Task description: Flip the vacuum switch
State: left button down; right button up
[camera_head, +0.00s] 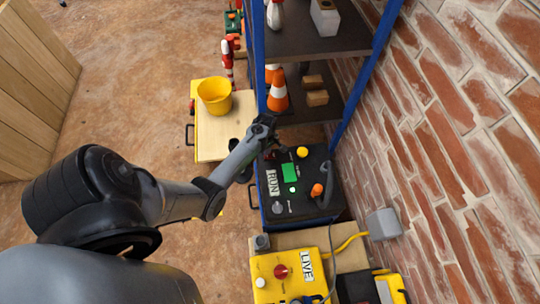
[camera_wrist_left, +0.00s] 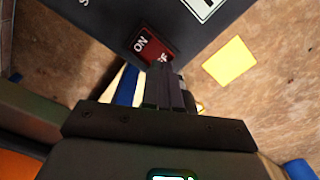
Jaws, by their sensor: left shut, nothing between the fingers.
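A red rocker switch (camera_wrist_left: 150,45) marked ON, with a partly covered second word ending in F, sits on a dark panel (camera_wrist_left: 108,20) in the left wrist view. My left gripper (camera_wrist_left: 162,72) is shut and empty, its fingertips at the switch's lower edge and covering part of it. I cannot tell whether they touch. In the head view my left gripper (camera_head: 266,126) is over the far left corner of a black unit (camera_head: 305,170) with a RUN label and green screen. The switch cannot be made out there. My right gripper is not in view.
A blue-framed shelf (camera_head: 310,45) holds an orange cone (camera_head: 278,95) and wooden blocks. A yellow bucket (camera_head: 214,95) stands on a board to the left. A yellow LIVE box (camera_head: 290,275) is in front. A brick wall (camera_head: 460,150) closes the right side.

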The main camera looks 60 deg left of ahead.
pick_arm(q)
jog(key=shift+f, duration=0.4)
jog(key=shift+f+b, duration=0.6)
dwell(0.4)
jog(key=shift+r, duration=0.15)
notch_tip(320, 180, up, 4)
jog(key=p, duration=0.4)
jog(key=shift+p, duration=0.35)
notch_tip(320, 180, up, 3)
jog(key=p, duration=0.3)
jog(key=shift+p, duration=0.35)
